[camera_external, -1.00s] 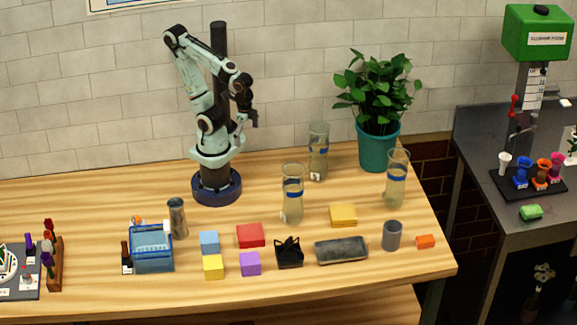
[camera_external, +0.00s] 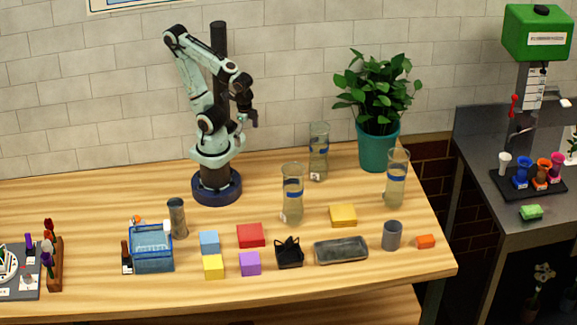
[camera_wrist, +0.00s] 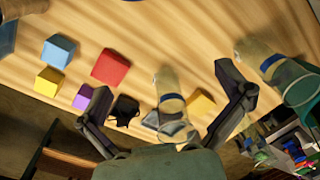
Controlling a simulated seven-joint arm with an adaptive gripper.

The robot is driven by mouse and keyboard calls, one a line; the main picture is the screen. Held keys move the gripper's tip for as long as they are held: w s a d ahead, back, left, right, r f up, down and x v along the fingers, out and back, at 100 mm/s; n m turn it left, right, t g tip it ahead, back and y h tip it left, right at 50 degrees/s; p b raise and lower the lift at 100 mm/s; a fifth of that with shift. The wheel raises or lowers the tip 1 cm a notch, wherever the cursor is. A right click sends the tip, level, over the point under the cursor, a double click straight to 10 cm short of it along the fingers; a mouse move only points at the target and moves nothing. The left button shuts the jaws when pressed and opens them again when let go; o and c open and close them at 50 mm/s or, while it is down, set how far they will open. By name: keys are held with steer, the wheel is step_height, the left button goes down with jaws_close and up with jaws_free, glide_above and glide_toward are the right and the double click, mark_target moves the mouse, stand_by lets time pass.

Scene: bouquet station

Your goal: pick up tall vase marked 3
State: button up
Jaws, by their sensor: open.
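Three tall clear glass vases with blue bands stand upright on the wooden table in the external view: a front one (camera_external: 292,195), a back one (camera_external: 318,155) and a right one (camera_external: 396,180). Their marks are too small to read, so I cannot tell which is number 3. My gripper (camera_external: 251,117) is raised above the table, left of the vases and apart from them. In the wrist view my gripper (camera_wrist: 168,98) is open and empty, with one banded vase (camera_wrist: 168,84) seen between its fingers and another (camera_wrist: 262,58) beyond the right finger.
A potted plant (camera_external: 378,145) stands behind the right vase. A yellow block (camera_external: 343,215), grey tray (camera_external: 341,251), black holder (camera_external: 289,253), red block (camera_external: 250,235) and grey cylinder (camera_external: 392,236) lie around the vases. A blue bin (camera_external: 152,255) and metal cup (camera_external: 177,218) stand left.

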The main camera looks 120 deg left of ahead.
steer(key=shift+c, duration=0.2)
steer(key=r+n+t, duration=0.2)
steer(key=n, duration=0.5)
glide_above(293, 195)
steer(key=s+a, duration=0.1)
steer(key=s, duration=0.3)
steer(key=shift+s+a+h, duration=0.2)
steer(key=shift+h, duration=0.1)
steer(key=shift+n+g, duration=0.3)
steer(key=shift+g, duration=0.6)
steer(key=w+f, duration=0.1)
steer(key=f, duration=0.7)
steer(key=w+a+f, duration=0.1)
steer(key=f, duration=0.2)
steer(key=shift+w+a+f, duration=0.1)
steer(key=shift+w+f, duration=0.25)
steer(key=shift+f, duration=0.05)
steer(key=c, duration=1.2)
